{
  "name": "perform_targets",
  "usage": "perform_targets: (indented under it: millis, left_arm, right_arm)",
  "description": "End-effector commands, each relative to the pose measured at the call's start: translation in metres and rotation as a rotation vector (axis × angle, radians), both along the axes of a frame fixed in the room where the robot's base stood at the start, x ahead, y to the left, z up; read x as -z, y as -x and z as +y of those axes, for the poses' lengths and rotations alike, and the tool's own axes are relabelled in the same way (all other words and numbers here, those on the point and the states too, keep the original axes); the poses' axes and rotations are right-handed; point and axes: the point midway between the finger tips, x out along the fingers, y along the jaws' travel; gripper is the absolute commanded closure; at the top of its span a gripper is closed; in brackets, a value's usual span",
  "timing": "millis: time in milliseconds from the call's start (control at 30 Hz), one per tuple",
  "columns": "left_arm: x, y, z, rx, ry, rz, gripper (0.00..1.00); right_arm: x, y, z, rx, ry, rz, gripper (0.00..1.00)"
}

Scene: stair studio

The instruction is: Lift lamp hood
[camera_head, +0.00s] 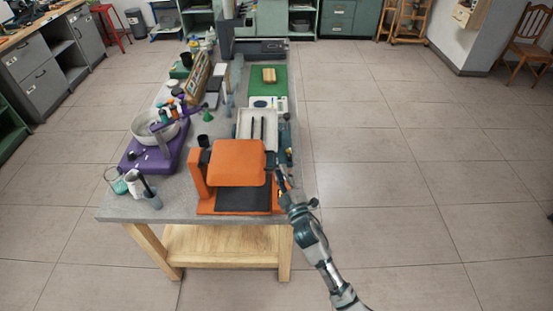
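The orange lamp hood (238,162) is a flat, rounded panel at the near end of the table. It sits above an orange base (205,206) with a dark pad (243,200), and an orange upright stands at its left. A gap shows between hood and pad at the front. My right gripper (281,178) is at the right edge of the hood, close to its front corner. Its fingers are small and dark here, so I cannot tell whether they touch the hood or are open. My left gripper is out of view.
A purple device with a white bowl (158,130) stands to the left. Glassware (118,182) and a dark-handled cup (151,195) are at the table's front left. A pale tray (257,128) lies behind the hood. The floor to the right is clear.

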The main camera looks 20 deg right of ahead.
Motion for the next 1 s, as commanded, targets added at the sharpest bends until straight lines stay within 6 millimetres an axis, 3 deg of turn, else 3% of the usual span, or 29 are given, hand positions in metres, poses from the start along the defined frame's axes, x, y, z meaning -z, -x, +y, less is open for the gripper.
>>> perform_targets:
  millis: [100,333,700,800,1000]
  left_arm:
    - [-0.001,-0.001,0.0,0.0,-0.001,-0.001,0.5]
    - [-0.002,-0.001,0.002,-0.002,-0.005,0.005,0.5]
    - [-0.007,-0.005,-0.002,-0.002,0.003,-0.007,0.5]
    - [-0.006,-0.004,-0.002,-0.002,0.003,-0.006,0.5]
    - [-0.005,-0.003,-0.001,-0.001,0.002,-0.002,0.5]
  right_arm:
    - [-0.006,-0.025,0.002,0.0,-0.001,-0.002,0.79]
    - [-0.01,-0.053,0.001,-0.001,-0.005,-0.001,0.79]
    - [-0.012,-0.058,0.002,-0.002,-0.005,0.0,0.79]
    - [-0.012,-0.058,0.003,-0.002,-0.004,0.0,1.0]
    - [-0.012,-0.058,0.005,-0.003,-0.003,-0.001,1.0]
